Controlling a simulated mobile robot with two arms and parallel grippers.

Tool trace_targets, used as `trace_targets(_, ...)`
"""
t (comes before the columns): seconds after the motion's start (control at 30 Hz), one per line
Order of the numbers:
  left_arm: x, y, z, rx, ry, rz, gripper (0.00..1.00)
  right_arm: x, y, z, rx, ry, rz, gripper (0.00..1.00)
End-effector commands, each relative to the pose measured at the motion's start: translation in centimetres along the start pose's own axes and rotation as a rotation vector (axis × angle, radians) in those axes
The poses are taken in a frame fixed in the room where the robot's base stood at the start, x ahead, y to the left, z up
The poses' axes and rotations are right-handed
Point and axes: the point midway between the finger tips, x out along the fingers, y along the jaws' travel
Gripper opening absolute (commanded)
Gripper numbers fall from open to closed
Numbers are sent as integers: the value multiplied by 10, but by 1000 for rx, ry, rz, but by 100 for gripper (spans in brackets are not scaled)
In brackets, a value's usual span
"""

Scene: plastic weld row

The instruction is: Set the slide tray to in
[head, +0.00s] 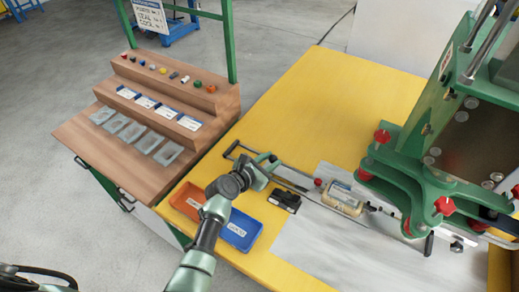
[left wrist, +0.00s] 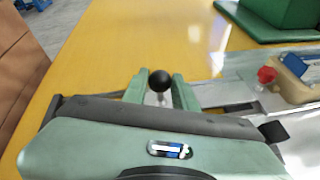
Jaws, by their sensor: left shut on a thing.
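The slide tray (head: 308,193) is a long, narrow metal carriage on the yellow table, running from the left toward the green press. It carries a beige part (head: 343,199) with a blue top, beside a red knob (head: 318,182). My left gripper (head: 267,163) is at the tray's left end, outside the press. In the left wrist view, its two green fingers stand on either side of a black ball knob (left wrist: 161,80) on a metal stem. The gripper is shut on this knob. The beige part (left wrist: 301,70) also shows there at the right. My right gripper is not in view.
The green press (head: 395,170) with red knobs stands at the right. A black block (head: 285,201) sits beside the tray. An orange bin (head: 187,200) and a blue bin (head: 240,232) lie near my left arm. A wooden stand (head: 160,100) with buttons and cards is at the left.

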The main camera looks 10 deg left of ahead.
Motion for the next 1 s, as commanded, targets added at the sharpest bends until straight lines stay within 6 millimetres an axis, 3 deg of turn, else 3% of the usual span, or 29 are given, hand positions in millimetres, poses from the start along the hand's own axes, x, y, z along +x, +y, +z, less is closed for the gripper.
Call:
trace_targets(0.27, 0, 0, -1, 3, 1, 1, 0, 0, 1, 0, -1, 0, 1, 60)
trace_targets(0.3, 0, 0, -1, 3, 1, 2, 36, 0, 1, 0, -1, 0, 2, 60)
trace_targets(0.37, 0, 0, -1, 3, 1, 2, 49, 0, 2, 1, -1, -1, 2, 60)
trace_targets(0.73, -3, 1, 0, 1, 0, 3, 49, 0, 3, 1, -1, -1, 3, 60)
trace_targets(1.0, -42, 0, 0, 0, 0, 3, 49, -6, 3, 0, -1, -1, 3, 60)
